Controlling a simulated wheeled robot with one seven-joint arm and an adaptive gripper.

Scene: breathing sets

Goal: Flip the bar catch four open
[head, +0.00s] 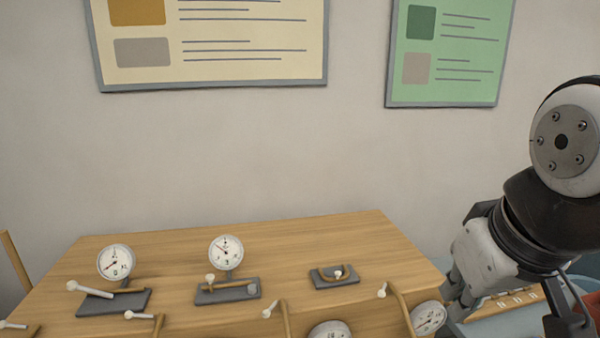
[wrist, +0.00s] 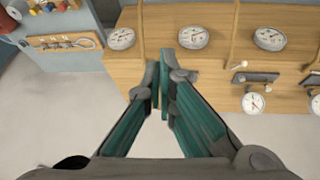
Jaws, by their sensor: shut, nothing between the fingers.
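Several catches with bars and white knobs are on the wooden bench (head: 180,250); no numbers are readable, so I cannot tell which is bar catch four. One dark base with a white-ended lever (head: 113,303) is at the left. A second base with a wooden bar (head: 228,291) is in the middle, and a third with a curved bar (head: 334,276) is to the right. My gripper (head: 455,305) is at the bench's right end, near a round gauge (head: 428,317). In the wrist view my gripper (wrist: 161,78) is shut and empty, its fingertips overlapping the bench edge.
Dial gauges stand on the bench, such as the left one (head: 115,262) and the middle one (head: 226,252). Wooden bars with white knobs (head: 383,290) rise near the front. A wooden rack with hanging tools (wrist: 63,42) is beside the bench. The floor (wrist: 60,110) looks clear.

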